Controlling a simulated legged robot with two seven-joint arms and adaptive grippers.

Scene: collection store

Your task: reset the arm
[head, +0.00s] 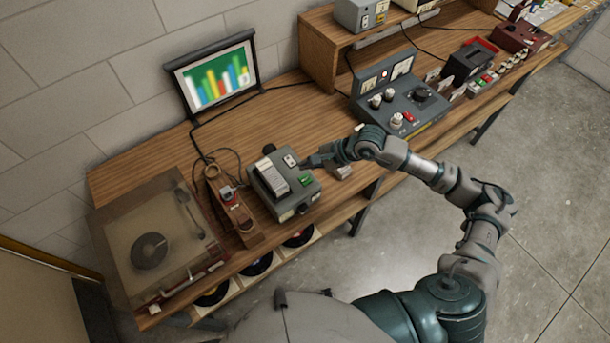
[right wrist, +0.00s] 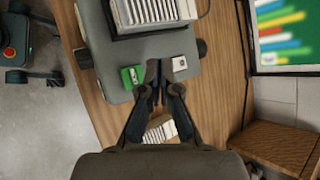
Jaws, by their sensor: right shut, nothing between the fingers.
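My right arm (head: 425,168) reaches in from the lower right over the workbench. My right gripper (head: 310,162) is shut and empty, close to the right side of a grey device (head: 296,206) with a stack of white cards (head: 271,177) on top. In the right wrist view the closed fingertips (right wrist: 158,70) lie over the edge of that grey device (right wrist: 115,72), between a green switch (right wrist: 132,78) and a white switch plate (right wrist: 180,63). I cannot tell whether they touch it. My left gripper is not in view.
A turntable (head: 120,225) under a clear cover stands on the left of the wooden bench (head: 140,165). A screen (head: 216,75) with a bar chart stands behind. A control console (head: 405,97) with knobs stands to the right. A small card holder (right wrist: 160,128) lies below the gripper.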

